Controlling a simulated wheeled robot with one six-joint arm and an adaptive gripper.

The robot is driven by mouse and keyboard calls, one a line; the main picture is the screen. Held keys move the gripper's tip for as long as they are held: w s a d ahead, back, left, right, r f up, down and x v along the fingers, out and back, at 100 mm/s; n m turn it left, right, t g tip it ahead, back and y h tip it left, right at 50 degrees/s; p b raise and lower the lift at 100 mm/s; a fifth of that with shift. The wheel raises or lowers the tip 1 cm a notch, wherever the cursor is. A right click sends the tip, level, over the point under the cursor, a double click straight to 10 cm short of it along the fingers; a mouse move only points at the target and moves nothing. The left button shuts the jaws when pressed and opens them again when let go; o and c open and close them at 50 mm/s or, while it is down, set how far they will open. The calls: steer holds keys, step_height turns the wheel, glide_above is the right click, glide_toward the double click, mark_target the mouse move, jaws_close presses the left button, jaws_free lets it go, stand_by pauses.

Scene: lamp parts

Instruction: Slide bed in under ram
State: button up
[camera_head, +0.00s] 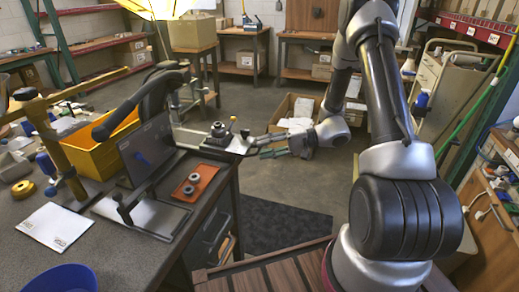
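A light metal plate with a dark block and knob (218,132) on it lies at the bench's right edge. It looks like the bed, but I cannot be sure. A black curved arm (140,102) rises to its left, beside a dark upright panel (148,152). This may be the machine with the ram; the ram itself I cannot make out. My gripper (262,144) reaches in from the right, at the plate's right end. Its fingers are small and overlap the plate's end in the picture, so contact and opening are unclear.
The bench (120,250) carries a yellow bin (100,145), an orange tray (195,183), a white sheet (55,227) and a blue bowl (65,279). An open cardboard box (293,113) stands on the floor behind my gripper.

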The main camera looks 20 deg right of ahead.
mark_target(239, 148)
steer(key=shift+x, duration=1.1)
jaws_close()
steer(key=w+a, duration=0.2)
steer(key=a, duration=0.1)
steer(key=shift+w+a, duration=0.2)
steer(key=shift+w, duration=0.1)
jaws_free()
steer(key=shift+s+d, duration=0.1)
steer(key=v, duration=1.1)
steer(key=shift+d, duration=0.4)
